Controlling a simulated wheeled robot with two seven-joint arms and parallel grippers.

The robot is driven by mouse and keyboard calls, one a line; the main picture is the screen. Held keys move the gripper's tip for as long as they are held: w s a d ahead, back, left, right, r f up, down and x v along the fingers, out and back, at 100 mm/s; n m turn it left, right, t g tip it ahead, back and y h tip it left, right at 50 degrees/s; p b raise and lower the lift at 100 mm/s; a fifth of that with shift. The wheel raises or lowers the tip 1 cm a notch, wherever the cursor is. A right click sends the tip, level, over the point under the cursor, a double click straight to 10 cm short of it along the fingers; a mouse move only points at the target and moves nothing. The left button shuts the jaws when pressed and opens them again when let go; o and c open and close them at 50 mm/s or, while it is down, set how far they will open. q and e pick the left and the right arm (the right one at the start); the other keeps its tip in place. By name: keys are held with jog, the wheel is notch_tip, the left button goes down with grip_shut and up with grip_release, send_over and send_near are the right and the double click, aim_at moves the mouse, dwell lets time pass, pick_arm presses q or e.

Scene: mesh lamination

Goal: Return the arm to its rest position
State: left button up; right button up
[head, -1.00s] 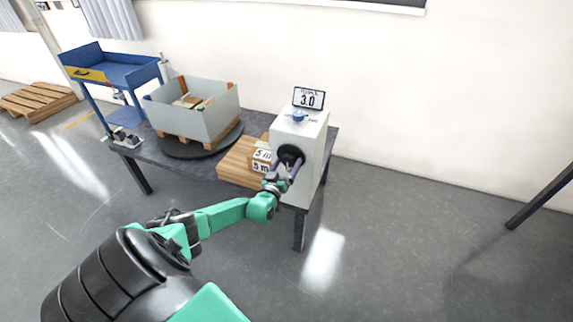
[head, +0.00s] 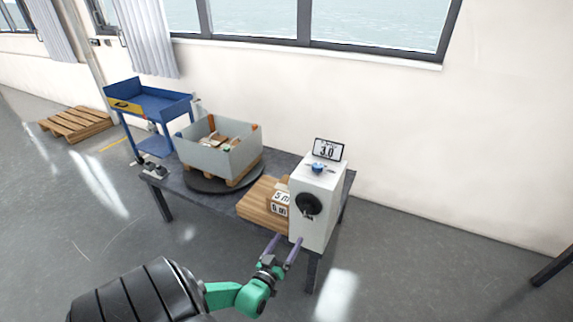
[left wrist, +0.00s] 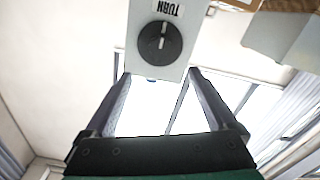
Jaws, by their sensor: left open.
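My left gripper (head: 282,249) is open and empty, in front of and below the white machine box (head: 319,216) at the table's right end. The box has a round black knob (head: 309,204) on its front, and the gripper is apart from it. In the left wrist view the knob (left wrist: 160,43) shows beyond the two spread fingers, under a label reading TURN that appears upside down. The left forearm is green and comes up from the bottom of the head view. My right gripper does not show.
The dark table (head: 180,184) carries a grey bin (head: 213,157) on a round black turntable, wooden boards (head: 258,203) with labelled blocks, and a display (head: 329,149) reading 3.0. A blue cart (head: 150,105) and a wooden pallet (head: 75,124) stand left.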

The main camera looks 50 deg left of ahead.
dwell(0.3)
pick_arm(q)
jog(key=s+a+f+n+g+y, duration=0.1)
jog(key=s+f+n+g, duration=0.4)
jog(key=n, duration=0.5)
jog(key=s+a+f+n+g, duration=0.2)
jog(key=s+f+n+g, duration=0.15)
jog(key=f+n, duration=0.45)
jog(key=s+a+f+n+g+y, duration=0.1)
jog(key=s+f+n+g, duration=0.3)
jog(key=n, duration=0.7)
jog(key=s+d+f+n+g+h, duration=0.1)
jog(key=s+d+f+n+h, duration=0.3)
jog(key=n, duration=1.2)
jog(key=s+d+f+n+g+h, duration=0.2)
jog(key=s+d+f+n, duration=0.6)
jog(key=s+d+n, duration=0.5)
jog(key=s+n+h, duration=0.1)
jog(key=s+n, duration=0.1)
jog(key=n, duration=0.2)
jog(key=shift+f+h, duration=0.3)
jog(key=shift+h, duration=0.1)
jog(key=shift+g, duration=0.25)
